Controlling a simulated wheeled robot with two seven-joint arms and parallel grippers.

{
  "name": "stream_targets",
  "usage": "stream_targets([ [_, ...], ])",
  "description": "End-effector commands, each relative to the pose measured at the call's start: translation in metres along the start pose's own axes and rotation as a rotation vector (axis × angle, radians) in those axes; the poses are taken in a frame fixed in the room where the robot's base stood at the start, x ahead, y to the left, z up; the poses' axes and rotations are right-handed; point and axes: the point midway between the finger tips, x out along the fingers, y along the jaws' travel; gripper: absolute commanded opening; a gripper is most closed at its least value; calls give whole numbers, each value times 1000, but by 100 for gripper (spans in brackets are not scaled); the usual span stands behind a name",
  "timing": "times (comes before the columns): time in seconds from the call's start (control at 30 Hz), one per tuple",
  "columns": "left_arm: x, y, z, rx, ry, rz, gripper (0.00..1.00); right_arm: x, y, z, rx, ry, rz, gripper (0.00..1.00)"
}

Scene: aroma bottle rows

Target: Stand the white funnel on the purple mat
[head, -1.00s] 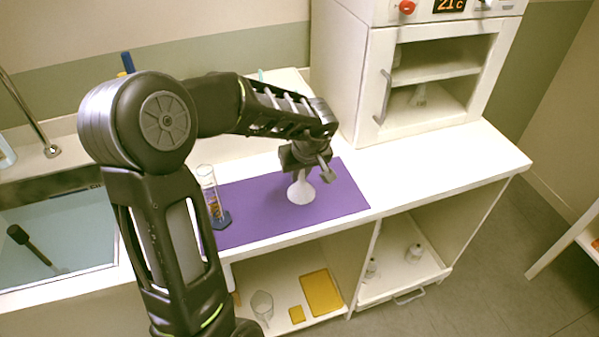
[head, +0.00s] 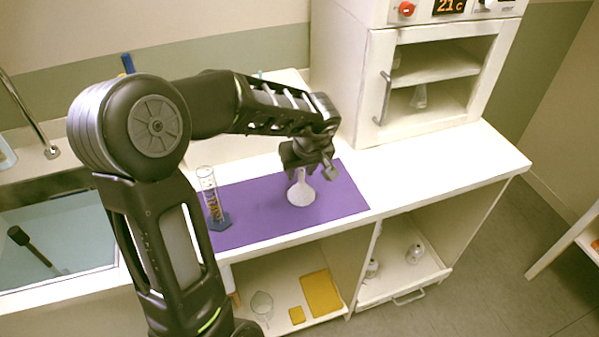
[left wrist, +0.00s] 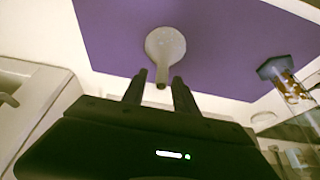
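The white funnel (head: 301,194) stands on the purple mat (head: 258,212), wide mouth down and stem up. In the left wrist view the funnel (left wrist: 165,47) shows with its stem end between and just beyond my fingertips. My left gripper (head: 310,165) is right above the funnel in the head view. In the left wrist view my left gripper (left wrist: 158,86) has its two fingers apart, with a gap on each side of the stem. My right gripper is not in view.
A glass cylinder with a blue base (head: 219,220) stands on the left part of the mat. A white oven-like cabinet (head: 365,85) stands behind on the right. A sink (head: 60,235) lies at the left. The counter right of the mat (head: 440,160) is clear.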

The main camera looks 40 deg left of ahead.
Motion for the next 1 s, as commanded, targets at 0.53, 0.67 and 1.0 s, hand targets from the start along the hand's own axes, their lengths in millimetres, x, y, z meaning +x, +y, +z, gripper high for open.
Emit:
stream_targets([
  [0.53, -96, 0, 0, 1, 2, 1, 35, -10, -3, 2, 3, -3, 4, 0],
  [0.67, -99, 0, 0, 0, 0, -1, 35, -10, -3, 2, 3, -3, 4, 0],
  [1.0, -99, 0, 0, 1, 0, 0, 35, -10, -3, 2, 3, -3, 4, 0],
])
